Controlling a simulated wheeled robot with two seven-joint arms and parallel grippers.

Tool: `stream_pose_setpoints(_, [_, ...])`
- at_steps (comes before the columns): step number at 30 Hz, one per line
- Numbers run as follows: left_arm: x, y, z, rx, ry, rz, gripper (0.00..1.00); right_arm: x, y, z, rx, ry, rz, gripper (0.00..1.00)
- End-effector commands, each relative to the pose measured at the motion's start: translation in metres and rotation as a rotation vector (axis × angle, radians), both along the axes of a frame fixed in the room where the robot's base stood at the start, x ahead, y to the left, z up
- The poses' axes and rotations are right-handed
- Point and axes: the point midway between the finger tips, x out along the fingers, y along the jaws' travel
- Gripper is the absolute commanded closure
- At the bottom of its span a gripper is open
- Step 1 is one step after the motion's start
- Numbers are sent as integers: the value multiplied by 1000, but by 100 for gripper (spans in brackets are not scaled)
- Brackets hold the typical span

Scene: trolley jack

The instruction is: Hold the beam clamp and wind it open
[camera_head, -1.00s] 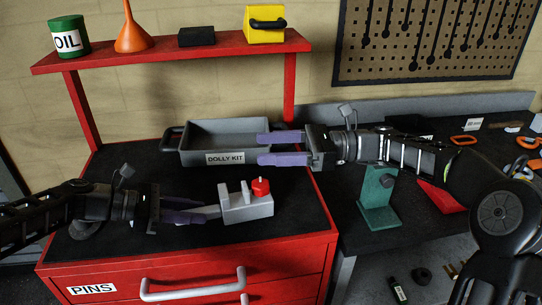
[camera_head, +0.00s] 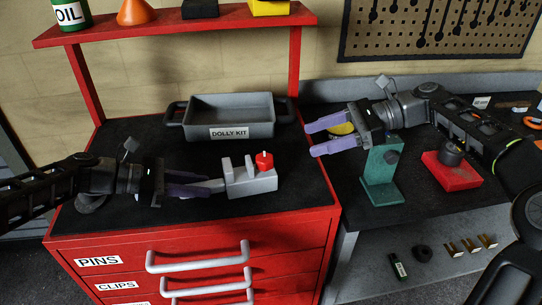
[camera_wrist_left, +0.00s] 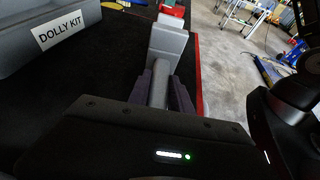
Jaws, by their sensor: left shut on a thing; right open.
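The grey beam clamp (camera_head: 250,183) with a red knob (camera_head: 264,161) on its right end lies on the black top of the red cabinet. My left gripper (camera_head: 210,189) is shut on the clamp's grey handle at its left side. In the left wrist view the purple fingers (camera_wrist_left: 165,92) close around the handle, and the clamp's grey body (camera_wrist_left: 168,48) extends ahead of them. The red knob is partly seen beyond it. My right gripper (camera_head: 333,136) is open and empty, pointing left above the dark bench, right of the cabinet and apart from the clamp.
A grey tray labelled DOLLY KIT (camera_head: 232,132) stands behind the clamp. A green stand (camera_head: 380,178), a yellow item (camera_head: 342,129) and a red block with a dark round part (camera_head: 452,172) are on the dark bench (camera_head: 420,207). A red shelf (camera_head: 180,28) rises behind.

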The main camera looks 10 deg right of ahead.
Motion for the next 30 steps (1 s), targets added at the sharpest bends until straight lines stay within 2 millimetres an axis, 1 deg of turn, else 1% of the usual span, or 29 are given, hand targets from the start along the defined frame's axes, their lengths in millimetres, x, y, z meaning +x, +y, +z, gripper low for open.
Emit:
stream_pose_setpoints(2, [0,0,0,0,0,-1,100,0,-4,-7,-30,29,-11,40])
stream_pose_setpoints(14, [0,0,0,0,0,0,100,0,-3,-8,-28,45,-15,40])
stream_pose_setpoints(19, [0,0,0,0,0,0,100,0,2,-10,-30,49,-11,40])
stream_pose_setpoints(30, [0,0,0,0,0,0,100,2,20,-16,-30,46,-12,40])
